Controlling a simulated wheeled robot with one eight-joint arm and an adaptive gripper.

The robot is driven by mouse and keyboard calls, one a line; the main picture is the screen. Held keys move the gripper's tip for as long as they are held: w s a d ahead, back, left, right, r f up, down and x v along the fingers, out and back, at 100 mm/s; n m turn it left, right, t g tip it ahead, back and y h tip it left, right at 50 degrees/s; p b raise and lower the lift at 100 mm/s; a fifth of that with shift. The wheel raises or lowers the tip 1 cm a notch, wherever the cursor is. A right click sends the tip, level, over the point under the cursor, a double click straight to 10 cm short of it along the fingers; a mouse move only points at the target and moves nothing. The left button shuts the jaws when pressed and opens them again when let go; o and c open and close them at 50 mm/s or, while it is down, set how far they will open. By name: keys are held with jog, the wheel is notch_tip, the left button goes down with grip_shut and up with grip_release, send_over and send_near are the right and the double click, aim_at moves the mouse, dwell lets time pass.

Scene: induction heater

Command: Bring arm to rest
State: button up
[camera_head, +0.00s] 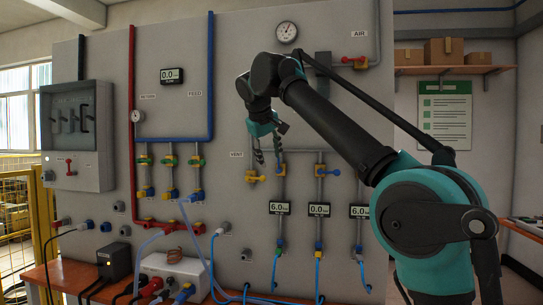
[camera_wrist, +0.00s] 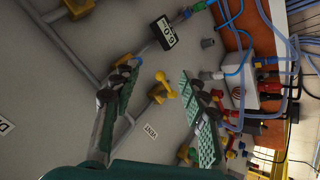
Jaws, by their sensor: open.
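My gripper (camera_head: 269,143) hangs in front of the grey panel (camera_head: 232,90), close to the VENT label, at the end of my raised, bent arm. In the wrist view my gripper (camera_wrist: 160,115) has its two fingers spread apart, with nothing between them. Past the fingers, the wrist view shows a yellow valve handle (camera_wrist: 162,88) and the VENT label (camera_wrist: 150,132) on the panel. The gap between the fingertips and the panel is hard to judge.
A wooden bench (camera_head: 70,275) runs along the panel's foot, with a white box (camera_head: 175,272) and several hoses. A shelf with cardboard boxes (camera_head: 444,50) is at the back right.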

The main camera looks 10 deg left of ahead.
dwell(0.3)
jog(key=d+f+m+g, duration=0.1)
jog(key=d+f+m, duration=0.1)
jog(key=d+f, duration=1.1)
jog(key=d+f+m+g, duration=0.1)
jog(key=d+f+m, duration=0.2)
jog(key=d+f, duration=1.05)
jog(key=s+d+f+m, duration=0.1)
jog(key=s+d+f, duration=0.2)
jog(key=s+f, duration=0.5)
jog(key=s+d+f+m+g, duration=0.1)
jog(key=s+d+f, duration=0.2)
jog(key=s+f, duration=0.6)
jog(key=s+d+f+m, duration=0.1)
jog(key=s+d+f, duration=0.2)
jog(key=s+f, duration=0.5)
notch_tip(320, 180, down, 7)
jog(key=shift+s+d+m+g, duration=0.2)
jog(key=shift+s+m+g, duration=0.1)
jog(key=shift+m+g, duration=0.1)
jog(key=shift+c, duration=0.2)
